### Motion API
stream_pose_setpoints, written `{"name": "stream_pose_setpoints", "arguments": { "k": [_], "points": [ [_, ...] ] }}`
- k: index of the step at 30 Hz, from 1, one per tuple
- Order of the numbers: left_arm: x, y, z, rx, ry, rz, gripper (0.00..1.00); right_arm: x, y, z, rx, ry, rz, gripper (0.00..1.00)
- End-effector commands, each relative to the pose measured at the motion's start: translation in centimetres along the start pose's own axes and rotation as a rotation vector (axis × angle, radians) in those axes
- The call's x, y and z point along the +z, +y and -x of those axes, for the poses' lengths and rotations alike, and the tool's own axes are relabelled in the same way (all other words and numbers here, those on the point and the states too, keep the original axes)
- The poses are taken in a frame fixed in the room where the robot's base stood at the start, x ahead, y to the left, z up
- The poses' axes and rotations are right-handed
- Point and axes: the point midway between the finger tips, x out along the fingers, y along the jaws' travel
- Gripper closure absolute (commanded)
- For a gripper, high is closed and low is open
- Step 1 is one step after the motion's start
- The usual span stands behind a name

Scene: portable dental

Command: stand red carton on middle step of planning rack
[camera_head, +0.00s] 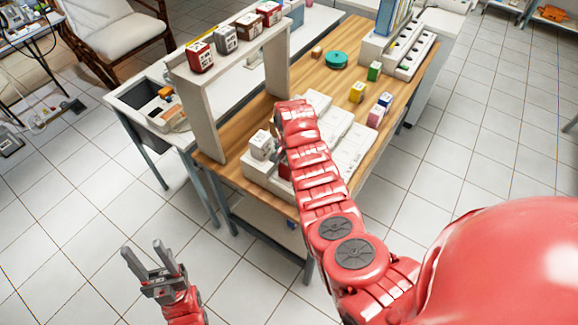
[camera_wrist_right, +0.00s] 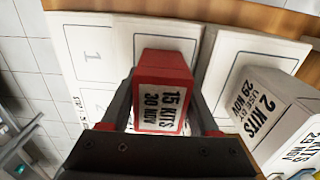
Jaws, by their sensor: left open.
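The red carton (camera_wrist_right: 160,95), labelled "15 KITS 30 NOV", sits between the two fingers of my right gripper (camera_wrist_right: 163,85), which look closed against its sides. In the head view, a small part of the red carton (camera_head: 285,171) shows beside my right arm, at the pale stepped planning rack (camera_head: 255,172). The arm hides most of it, and I cannot tell whether its base touches a step. A white carton (camera_head: 262,145) stands on the rack; a white "2 KITS" carton (camera_wrist_right: 262,108) is right of the red one in the wrist view. My left gripper (camera_head: 152,254) is open and empty above the floor.
White numbered panels (camera_wrist_right: 82,58) lie on the wooden table (camera_head: 303,77). A pale raised shelf (camera_head: 235,50) bears several cartons. Yellow (camera_head: 357,91), green (camera_head: 374,71) and pink (camera_head: 375,115) items stand at the right, with a teal disc (camera_head: 336,59) behind.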

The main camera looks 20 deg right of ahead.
Motion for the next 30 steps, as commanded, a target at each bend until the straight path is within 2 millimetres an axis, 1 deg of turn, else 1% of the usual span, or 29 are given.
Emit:
{"name": "stream_pose_setpoints", "arguments": {
  "k": [1,3,4,11,14,18,23,26,28,30],
  "points": [
    [0.0,0.0,0.0,0.000,0.000,0.000,0.50,0.0,0.0,0.1,0.000,0.000,0.000,0.27],
    [0.0,0.0,0.0,0.000,0.000,0.000,0.50,0.0,0.0,0.1,0.000,0.000,0.000,0.14],
    [0.0,0.0,0.0,0.000,0.000,0.000,0.50,0.0,0.0,0.1,0.000,0.000,0.000,0.13],
    [0.0,0.0,-0.1,0.000,0.000,0.000,0.50,0.0,0.0,0.1,0.000,0.000,0.000,0.13],
    [-0.1,0.0,-0.3,0.000,0.000,0.000,0.50,0.0,0.0,0.5,-0.001,0.001,0.000,0.13],
    [0.1,0.0,0.3,0.000,0.000,0.000,0.50,-0.1,-0.1,1.2,-0.002,0.000,-0.001,0.13],
    [0.2,0.1,1.2,0.000,0.000,0.000,0.50,-0.2,-0.1,3.4,-0.004,0.005,0.000,0.13],
    [0.4,0.1,2.3,0.000,0.000,0.000,0.50,-0.2,-0.2,5.7,-0.007,0.005,0.000,0.13],
    [0.3,0.1,1.5,0.000,0.000,0.000,0.50,0.0,-0.2,8.1,-0.003,0.005,0.002,0.13],
    [0.2,0.1,1.2,0.000,0.000,0.000,0.50,0.1,-0.2,9.7,-0.002,0.003,0.002,0.13]
  ]
}}
